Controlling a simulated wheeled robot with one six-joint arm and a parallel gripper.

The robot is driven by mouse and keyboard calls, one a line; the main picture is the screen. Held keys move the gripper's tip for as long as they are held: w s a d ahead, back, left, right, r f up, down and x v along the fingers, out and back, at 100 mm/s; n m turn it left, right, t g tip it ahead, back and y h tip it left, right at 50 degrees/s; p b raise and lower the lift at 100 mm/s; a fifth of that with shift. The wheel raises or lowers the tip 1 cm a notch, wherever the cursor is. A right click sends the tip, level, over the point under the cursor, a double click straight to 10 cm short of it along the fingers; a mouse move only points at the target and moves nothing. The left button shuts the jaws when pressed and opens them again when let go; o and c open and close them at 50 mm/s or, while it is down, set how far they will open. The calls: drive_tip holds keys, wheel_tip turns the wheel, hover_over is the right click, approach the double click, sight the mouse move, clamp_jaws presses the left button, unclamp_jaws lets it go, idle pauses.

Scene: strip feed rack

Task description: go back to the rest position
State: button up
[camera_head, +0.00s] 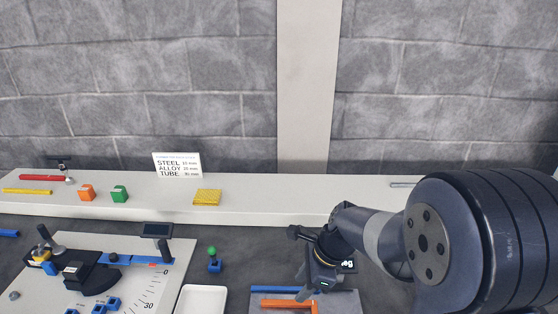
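My gripper (309,290) hangs at the end of my dark arm in the lower right of the head view. It points down over a grey pad (345,302). A blue strip (277,289) and an orange strip (285,303) lie on the pad, and the gripper's fingers are close in front of them. The gap between the fingertips is too small and dark to read, and I cannot tell whether they touch a strip.
A plate with a dial fixture (95,275) stands at left. A white tray (202,299) and a green-knobbed blue piece (214,260) are left of the gripper.

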sight(288, 302)
drive_tip(key=x, duration=0.6)
drive_tip(key=shift+f, duration=0.1)
drive_tip(key=shift+r, duration=0.45)
drive_tip(key=shift+f, duration=0.1)
